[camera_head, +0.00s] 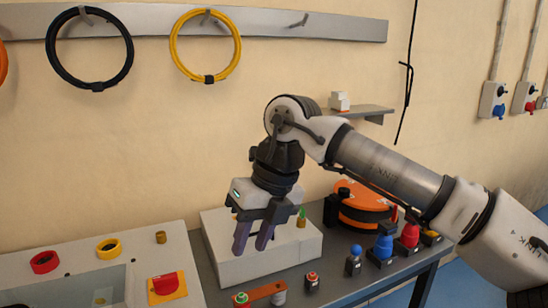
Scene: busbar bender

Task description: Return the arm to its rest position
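My arm (390,175) reaches in from the right side and bends downward at its wrist joint. My gripper (251,248) points down over the white box (225,268) on the grey bench. Its two dark fingers are apart, with a visible gap and nothing seen between them. I cannot tell whether the fingertips touch the box.
A small brass part with a green tip (302,217) stands right of the gripper. An orange reel (362,205), blue connector (383,247), red connector (410,235) and push-buttons (312,280) occupy the bench. A wall shelf (360,112) is behind my arm. A control panel (90,270) stands left.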

